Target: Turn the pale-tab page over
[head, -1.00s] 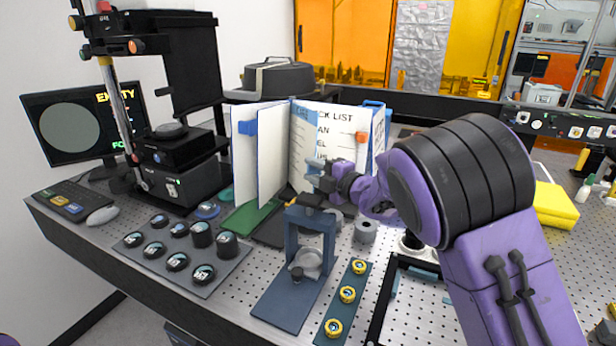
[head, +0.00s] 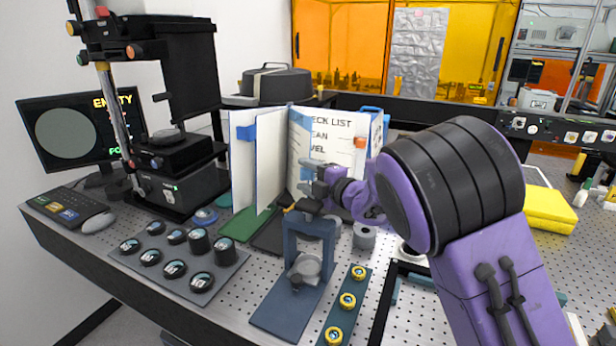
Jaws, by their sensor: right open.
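The checklist book (head: 332,145) stands open and upright on the bench, its printed right-hand page facing me. An orange tab (head: 360,140) is at its right edge and a blue tab (head: 243,131) at the far left. A white leaf (head: 270,155) stands out toward me, left of the printed page. My right gripper (head: 310,181) is open in front of the lower part of the printed page. Its fingers look empty; whether they touch paper I cannot tell. It hides the page's lower lines. My left gripper is not in view.
A blue stand (head: 308,235) is just below my right gripper. A tray of several dark discs (head: 180,262) lies left. A strip with three yellow rings (head: 347,301) lies in front. The black instrument (head: 175,185) and monitor (head: 68,135) stand at left.

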